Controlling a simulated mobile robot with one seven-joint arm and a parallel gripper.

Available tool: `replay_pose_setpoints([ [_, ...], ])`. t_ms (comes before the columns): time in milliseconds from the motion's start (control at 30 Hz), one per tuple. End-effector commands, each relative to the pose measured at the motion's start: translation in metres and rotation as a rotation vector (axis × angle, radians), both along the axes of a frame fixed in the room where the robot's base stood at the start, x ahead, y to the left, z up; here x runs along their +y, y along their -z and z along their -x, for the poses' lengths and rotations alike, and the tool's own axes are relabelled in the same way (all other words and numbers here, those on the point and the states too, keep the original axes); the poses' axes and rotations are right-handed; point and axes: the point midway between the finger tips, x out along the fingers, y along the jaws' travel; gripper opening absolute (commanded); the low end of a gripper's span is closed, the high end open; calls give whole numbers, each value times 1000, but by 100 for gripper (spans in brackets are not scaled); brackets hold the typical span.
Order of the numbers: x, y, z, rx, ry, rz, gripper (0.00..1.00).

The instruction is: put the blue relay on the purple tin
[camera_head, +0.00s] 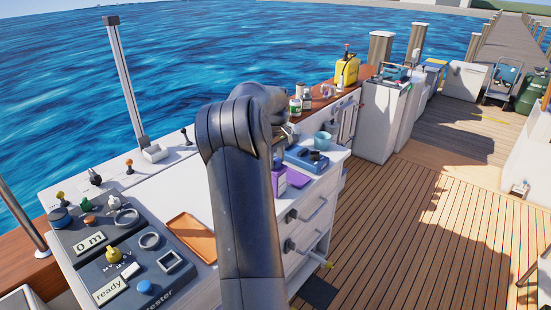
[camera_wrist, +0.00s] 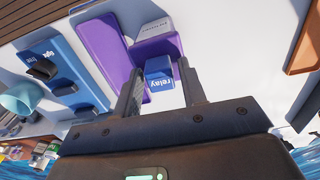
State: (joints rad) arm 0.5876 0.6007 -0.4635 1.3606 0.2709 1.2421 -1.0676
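The blue relay (camera_wrist: 159,72), marked "relay", shows in the wrist view between my gripper's fingertips (camera_wrist: 160,72). The fingers stand apart on either side of it, and I see no clear contact. A purple block with a printed face (camera_wrist: 154,47) is right behind the relay. A long, flat purple piece (camera_wrist: 105,42) lies left of it. In the head view a purple upright container (camera_head: 279,176) and a flat purple piece (camera_head: 298,178) are just right of my arm. I cannot tell for certain which is the tin. My arm hides the gripper and the relay there.
A blue box with dark parts (camera_head: 307,159) and a teal cup (camera_head: 322,140) stand close by on the white counter. An orange tray (camera_head: 192,238) and a tester panel (camera_head: 142,270) are left of my arm. Bottles (camera_head: 300,100) stand farther back.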

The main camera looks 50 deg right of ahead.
Motion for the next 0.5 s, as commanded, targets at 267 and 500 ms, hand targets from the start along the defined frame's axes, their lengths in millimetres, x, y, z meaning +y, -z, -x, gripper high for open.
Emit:
replay_pose_setpoints([
  [267,0,0,0,0,0,0,47],
  [500,0,-17,0,-2,0,1,47],
])
